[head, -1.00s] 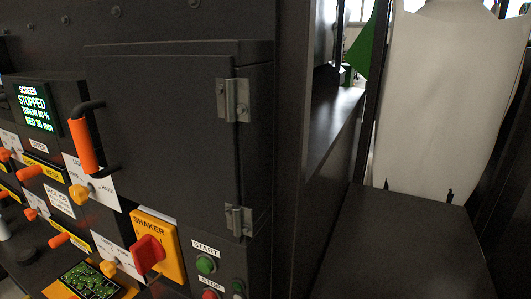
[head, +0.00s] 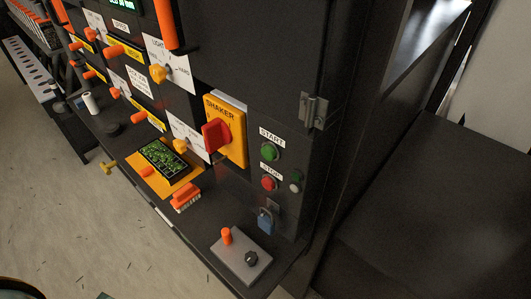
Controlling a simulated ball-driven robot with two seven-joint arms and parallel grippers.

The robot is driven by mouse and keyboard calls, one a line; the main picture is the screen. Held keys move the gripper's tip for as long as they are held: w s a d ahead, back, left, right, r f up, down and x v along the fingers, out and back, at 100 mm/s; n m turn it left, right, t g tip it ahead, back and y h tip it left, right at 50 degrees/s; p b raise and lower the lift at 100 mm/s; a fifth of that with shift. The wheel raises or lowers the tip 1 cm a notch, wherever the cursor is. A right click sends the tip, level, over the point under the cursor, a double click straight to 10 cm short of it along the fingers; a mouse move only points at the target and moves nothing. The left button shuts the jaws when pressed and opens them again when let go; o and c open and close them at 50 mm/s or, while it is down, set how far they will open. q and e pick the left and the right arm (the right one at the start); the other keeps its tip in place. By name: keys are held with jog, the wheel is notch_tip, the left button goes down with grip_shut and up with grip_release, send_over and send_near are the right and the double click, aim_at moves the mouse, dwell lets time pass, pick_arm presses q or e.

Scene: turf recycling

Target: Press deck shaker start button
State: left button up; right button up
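The green START button (head: 270,152) sits on the dark panel at the right side of the machine front, under a white START label (head: 271,136). The red STOP button (head: 268,183) is just below it. To the left is the yellow SHAKER plate (head: 232,120) with a red rotary handle (head: 215,135). Only the lower edge of the lit screen (head: 124,4) shows, at the top. Neither of my grippers is in view.
Several orange levers stick out at the left. A dark flat surface (head: 430,215) lies at right. Pale floor (head: 110,225) is open at lower left.

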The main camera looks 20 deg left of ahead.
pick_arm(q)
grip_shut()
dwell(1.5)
